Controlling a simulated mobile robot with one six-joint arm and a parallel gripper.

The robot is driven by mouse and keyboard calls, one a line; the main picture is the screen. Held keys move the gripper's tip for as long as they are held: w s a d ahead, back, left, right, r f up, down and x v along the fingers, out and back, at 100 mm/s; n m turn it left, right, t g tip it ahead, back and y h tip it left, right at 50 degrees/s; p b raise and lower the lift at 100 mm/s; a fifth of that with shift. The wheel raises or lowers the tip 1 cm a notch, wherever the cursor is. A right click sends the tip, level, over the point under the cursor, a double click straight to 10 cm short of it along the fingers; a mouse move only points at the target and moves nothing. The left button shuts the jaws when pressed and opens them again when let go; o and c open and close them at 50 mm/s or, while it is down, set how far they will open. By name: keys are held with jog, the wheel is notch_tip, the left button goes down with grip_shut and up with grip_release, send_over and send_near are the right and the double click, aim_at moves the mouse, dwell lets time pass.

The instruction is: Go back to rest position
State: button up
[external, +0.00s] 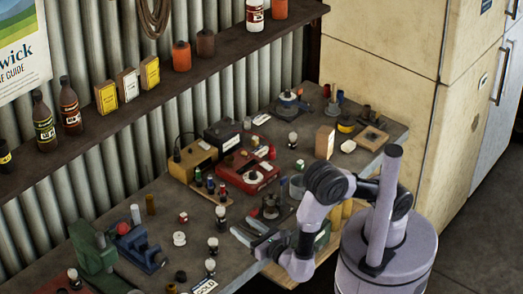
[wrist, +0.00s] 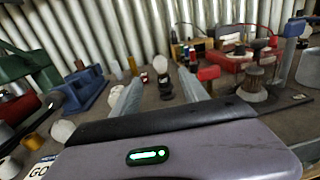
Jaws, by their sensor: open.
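My gripper (external: 250,231) is low over the front part of the workbench (external: 160,205), with its fingers pointing toward the wall. In the wrist view my gripper (wrist: 160,78) has its two grey fingers wide apart with nothing held between them. A pale bulb on a dark base (wrist: 161,66) stands beyond the fingertips, seen through the gap and apart from them. My arm is bent and reaches out from my base over the bench's front edge.
A green vise (external: 92,247) and blue tool (external: 138,246) stand left on the bench. A red box (external: 246,172) and yellow box (external: 191,160) are farther back. Small parts lie close around my gripper. A shelf (external: 150,88) runs above; a cream cabinet (external: 385,70) stands right.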

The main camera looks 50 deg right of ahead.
jog(key=w+d+r+m+g+h, duration=0.1)
jog(key=d+r+m+g+h, duration=0.1)
jog(key=d, duration=0.4)
jog(key=d+r+m+g+h+p, duration=0.1)
jog(key=d+r+m+g+h, duration=0.1)
jog(key=d+m, duration=0.3)
jog(key=w+d+r+m+g+h+p, duration=0.1)
jog(key=d+r+m+g+h, duration=0.1)
jog(key=d+r+m+h, duration=0.2)
jog(key=shift+w+d+r+m+g+h, duration=0.1)
jog(key=shift+w+d+m+g+h, duration=0.1)
jog(key=shift+d, duration=0.75)
jog(key=shift+w+d+r+m+g+h, duration=0.1)
jog(key=shift+d+g, duration=0.1)
jog(key=shift+d, duration=0.7)
jog(key=s+d+r+m+g+y+p, duration=0.4)
jog(key=s+d+m+g+y, duration=0.2)
jog(key=s+d+m+g, duration=0.85)
jog(key=a+r+m+t+y, duration=0.6)
jog(key=r+m+t, duration=0.25)
jog(key=m, duration=0.45)
notch_tip(320, 180, down, 7)
jog(key=b, duration=0.6)
jog(key=shift+w+f+t, duration=0.2)
jog(key=shift+w+t, duration=0.1)
jog(key=shift+w, duration=0.15)
